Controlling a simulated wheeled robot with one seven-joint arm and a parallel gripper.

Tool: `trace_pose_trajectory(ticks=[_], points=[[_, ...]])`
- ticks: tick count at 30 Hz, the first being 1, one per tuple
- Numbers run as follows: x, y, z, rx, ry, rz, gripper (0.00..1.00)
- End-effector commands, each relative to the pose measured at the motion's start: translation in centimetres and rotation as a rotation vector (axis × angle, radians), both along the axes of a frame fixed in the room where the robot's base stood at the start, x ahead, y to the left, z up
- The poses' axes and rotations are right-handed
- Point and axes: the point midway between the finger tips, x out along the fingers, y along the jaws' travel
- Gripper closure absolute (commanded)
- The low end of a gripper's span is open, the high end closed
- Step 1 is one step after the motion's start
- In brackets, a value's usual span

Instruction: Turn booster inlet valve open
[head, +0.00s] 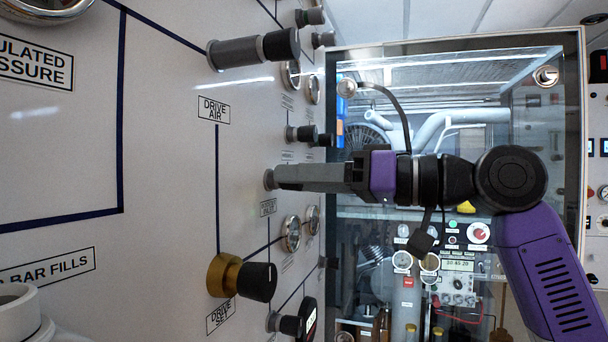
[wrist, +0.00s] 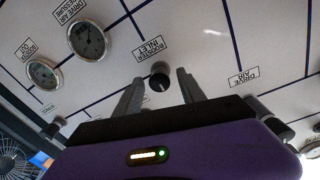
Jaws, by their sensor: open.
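The booster inlet valve is a small dark round knob (wrist: 160,73) on the white panel, just beyond and between my fingertips in the wrist view. Its label, BOOSTER INLET (wrist: 149,46), appears upside down. My gripper (wrist: 160,80) is open, with one grey finger on each side of the knob and a gap to both. In the head view my gripper (head: 283,177) points left at the panel, its tips close to the grey knob base (head: 268,180). The fingers hide most of the knob there. I cannot tell if the fingers overlap the knob in depth.
A brass-based black drive set knob (head: 255,278) sits below my gripper, and a large grey cylindrical knob (head: 253,48) above. Smaller knobs (head: 301,133) and gauges (head: 291,233) stick out nearby. A glass-fronted cabinet (head: 455,90) stands behind my arm. The DRIVE AIR label (wrist: 243,77) is beside my fingers.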

Motion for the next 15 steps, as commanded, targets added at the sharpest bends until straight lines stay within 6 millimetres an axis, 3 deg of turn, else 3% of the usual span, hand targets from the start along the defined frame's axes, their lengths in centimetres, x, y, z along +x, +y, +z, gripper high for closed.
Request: trace_pose_trajectory(ticks=[6, 13, 15], points=[[0.02, 0.02, -0.03, 0.000, 0.000, 0.000, 0.53], [0.02, 0.00, -0.02, 0.000, 0.000, 0.000, 0.98], [0.00, 0.00, -0.02, 0.000, 0.000, 0.000, 1.00]])
